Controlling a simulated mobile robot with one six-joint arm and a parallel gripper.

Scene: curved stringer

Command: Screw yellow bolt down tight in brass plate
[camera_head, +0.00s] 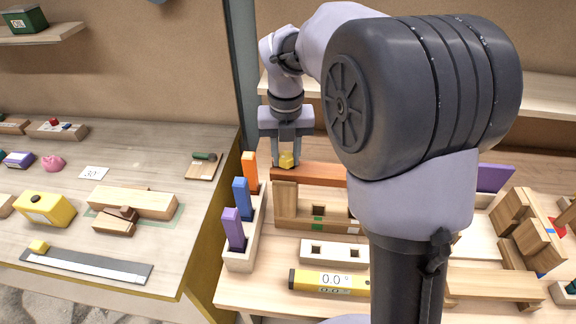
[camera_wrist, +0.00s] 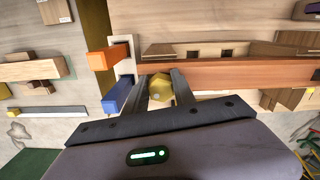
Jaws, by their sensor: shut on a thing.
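My gripper (camera_head: 287,155) points down over the left end of a red-brown bar (camera_head: 318,176) on the right-hand bench. Its jaws are shut on the yellow bolt (camera_head: 286,160), whose faceted head shows between the fingers. In the wrist view the yellow bolt (camera_wrist: 160,88) sits between the two dark fingers of the gripper (camera_wrist: 160,80), beside the end of the red-brown bar (camera_wrist: 245,76). The bolt's lower part is hidden, so I cannot tell how deep it sits. I cannot make out a brass plate in either view.
A pale rack (camera_head: 243,258) with orange, blue and purple upright blocks stands close left of the gripper. A yellow level (camera_head: 328,281) and a pale holed block (camera_head: 334,252) lie in front. The left bench (camera_head: 130,175) holds wooden pieces, a yellow box and a metal strip.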

